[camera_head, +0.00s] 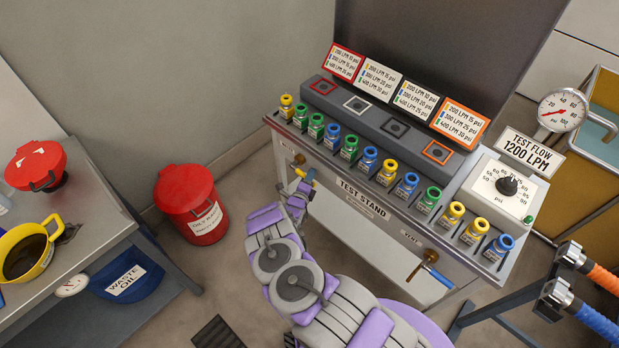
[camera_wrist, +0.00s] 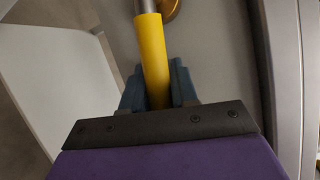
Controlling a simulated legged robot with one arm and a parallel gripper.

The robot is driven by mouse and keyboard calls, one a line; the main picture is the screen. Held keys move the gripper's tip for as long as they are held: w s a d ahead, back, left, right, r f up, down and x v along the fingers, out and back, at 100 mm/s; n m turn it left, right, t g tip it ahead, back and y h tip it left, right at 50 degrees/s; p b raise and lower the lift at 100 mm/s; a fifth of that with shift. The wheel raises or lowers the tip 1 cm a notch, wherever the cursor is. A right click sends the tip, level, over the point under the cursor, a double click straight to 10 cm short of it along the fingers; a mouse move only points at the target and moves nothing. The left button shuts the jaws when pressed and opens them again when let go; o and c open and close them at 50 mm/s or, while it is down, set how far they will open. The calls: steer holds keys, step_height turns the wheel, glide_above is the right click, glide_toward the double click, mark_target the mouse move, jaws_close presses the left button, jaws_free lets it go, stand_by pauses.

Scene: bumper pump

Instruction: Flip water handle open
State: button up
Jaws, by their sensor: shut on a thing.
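A yellow handle (camera_wrist: 154,55) on a metal rod runs up the middle of the wrist view. It leads to a brass fitting (camera_wrist: 171,8) on the grey panel. In the head view this brass fitting (camera_head: 299,159) is on the left part of the test stand's front. My gripper (camera_wrist: 157,85) is shut around the yellow handle, with dark blue fingers on both sides of it. In the head view my gripper (camera_head: 305,180) is at the panel, below the brass fitting. Any label naming the handle as water is hidden or not readable.
The test stand (camera_head: 395,238) carries several coloured valves on its top edge. A second brass valve with a blue handle (camera_head: 438,275) is at its lower right. A red bin (camera_head: 191,205) stands left of my arm, and a grey workbench (camera_head: 95,215) is farther left.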

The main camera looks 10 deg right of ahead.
jaws_close()
steer(key=shift+d, duration=0.1)
